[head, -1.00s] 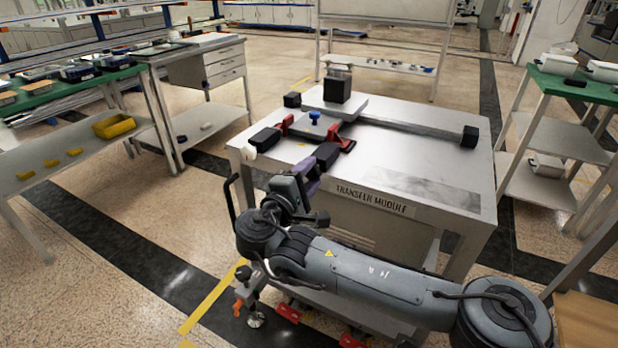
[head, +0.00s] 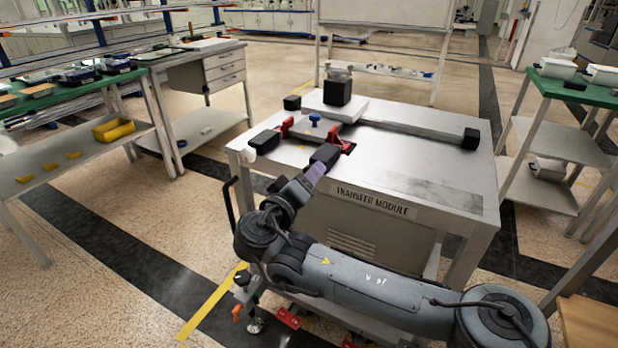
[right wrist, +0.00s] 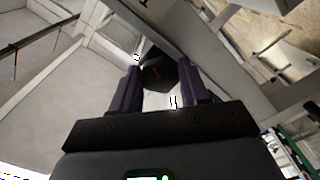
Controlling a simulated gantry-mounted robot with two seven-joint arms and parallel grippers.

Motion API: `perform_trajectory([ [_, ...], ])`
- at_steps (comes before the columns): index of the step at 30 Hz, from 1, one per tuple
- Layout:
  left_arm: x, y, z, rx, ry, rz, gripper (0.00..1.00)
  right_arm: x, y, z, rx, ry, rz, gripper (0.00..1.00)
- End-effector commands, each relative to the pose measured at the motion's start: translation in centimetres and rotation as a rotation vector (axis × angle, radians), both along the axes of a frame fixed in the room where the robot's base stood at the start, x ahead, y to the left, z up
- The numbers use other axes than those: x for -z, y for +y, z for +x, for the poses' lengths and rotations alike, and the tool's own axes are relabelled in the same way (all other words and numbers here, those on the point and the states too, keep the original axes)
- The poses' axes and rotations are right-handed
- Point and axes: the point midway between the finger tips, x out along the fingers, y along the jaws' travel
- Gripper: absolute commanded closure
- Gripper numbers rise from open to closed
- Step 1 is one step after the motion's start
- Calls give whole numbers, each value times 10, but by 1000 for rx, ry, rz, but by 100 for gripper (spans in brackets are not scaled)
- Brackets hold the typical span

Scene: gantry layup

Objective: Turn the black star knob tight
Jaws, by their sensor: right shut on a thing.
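In the head view my right gripper (head: 316,171) is at the front edge of the transfer module table (head: 420,165), below the red clamps. I cannot clearly tell the knob apart there from the black blocks and the gripper. My left gripper is not in view.
Red clamps (head: 345,145), a blue knob (head: 315,118) and a black block (head: 338,91) on a plate stand on the table. A long bar ends in a black block (head: 470,138). A green-topped bench with a yellow bin (head: 114,129) stands left. The table's right front is clear.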

Motion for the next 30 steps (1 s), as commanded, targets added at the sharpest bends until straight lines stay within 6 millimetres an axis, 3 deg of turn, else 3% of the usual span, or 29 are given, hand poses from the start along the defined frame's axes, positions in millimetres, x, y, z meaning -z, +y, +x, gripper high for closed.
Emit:
perform_trajectory([
  [30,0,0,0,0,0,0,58,0,1,0,-1,-430,777,86],
])
